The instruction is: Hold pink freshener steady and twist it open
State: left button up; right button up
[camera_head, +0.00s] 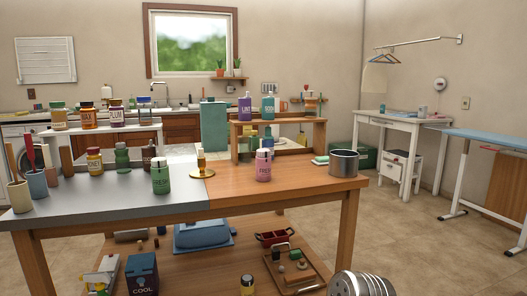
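The pink freshener (263,168) is a small pink bottle with a dark lettered label and a pale cap. It stands upright on the wooden right part of the worktable (232,184), near the middle of the view. Its cap looks seated on top. A similar green bottle (160,181) with a label stands to its left on the grey part of the table.
A metal pot (344,163) stands at the table's right end. Behind is a small wooden shelf (279,124) with bottles. Cups with tools (37,183) stand at the far left. The tabletop around the freshener is clear.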

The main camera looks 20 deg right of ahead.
aim_at(262, 153)
jog(key=i+l+u, duration=0.15)
jog(key=l, duration=1)
jog(key=l+u, duration=0.2)
jog(key=l, duration=0.95)
